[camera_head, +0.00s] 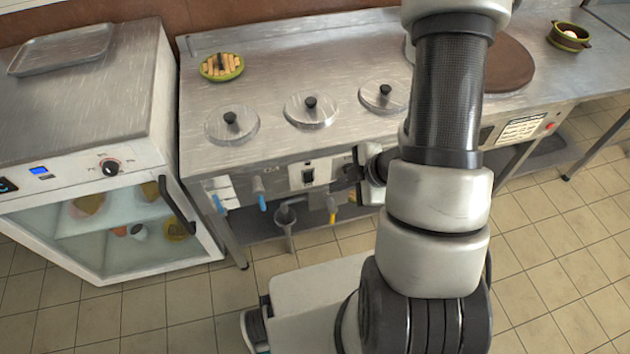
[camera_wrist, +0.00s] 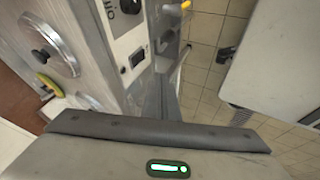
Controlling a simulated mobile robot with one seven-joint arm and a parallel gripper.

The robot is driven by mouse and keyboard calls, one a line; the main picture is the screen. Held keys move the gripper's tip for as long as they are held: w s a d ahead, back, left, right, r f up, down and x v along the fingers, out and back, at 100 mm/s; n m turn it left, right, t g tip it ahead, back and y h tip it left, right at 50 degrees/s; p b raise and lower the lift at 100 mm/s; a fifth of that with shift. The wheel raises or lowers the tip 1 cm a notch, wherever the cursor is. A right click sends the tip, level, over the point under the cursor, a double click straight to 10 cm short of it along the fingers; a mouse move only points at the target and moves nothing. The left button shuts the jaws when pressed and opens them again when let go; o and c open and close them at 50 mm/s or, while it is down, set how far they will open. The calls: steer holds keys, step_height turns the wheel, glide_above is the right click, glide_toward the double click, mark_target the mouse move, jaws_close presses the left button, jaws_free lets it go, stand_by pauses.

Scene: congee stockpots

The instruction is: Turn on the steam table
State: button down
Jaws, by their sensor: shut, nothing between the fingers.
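The steam table (camera_head: 285,75) is a steel counter with three round lidded wells. On its front panel is a black switch (camera_head: 308,176) on a pale plate; I cannot tell its position. The switch also shows in the wrist view (camera_wrist: 137,58), at the upper middle. My gripper (camera_head: 342,187) is shut and empty, just right of the switch in the head view, and appears apart from it. My arm hides part of the gripper and the right part of the front panel.
A glass-front warming cabinet (camera_head: 80,165) with a dial stands at left. A green dish (camera_head: 221,67) sits on the counter, and a bowl (camera_head: 569,37) at far right. Blue-handled (camera_head: 262,203) and yellow-handled (camera_head: 332,217) valves hang below the panel. The tiled floor in front is mostly clear.

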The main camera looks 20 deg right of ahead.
mark_target(309, 177)
steer(key=w+a+f+b, duration=0.1)
steer(key=w+f, duration=0.1)
steer(key=f, duration=0.1)
steer(key=w+a+f+b, duration=0.1)
steer(key=w+f, duration=0.1)
steer(key=w, duration=0.1)
steer(key=w+a+f+b, duration=0.1)
steer(key=w+f, duration=0.2)
steer(key=shift+w+a+f+b, duration=0.25)
steer(key=shift+a+f+b, duration=0.05)
steer(key=shift+b, duration=0.05)
steer(key=shift+w+f, duration=0.2)
steer(key=shift+w, duration=0.05)
steer(key=shift+r, duration=0.2)
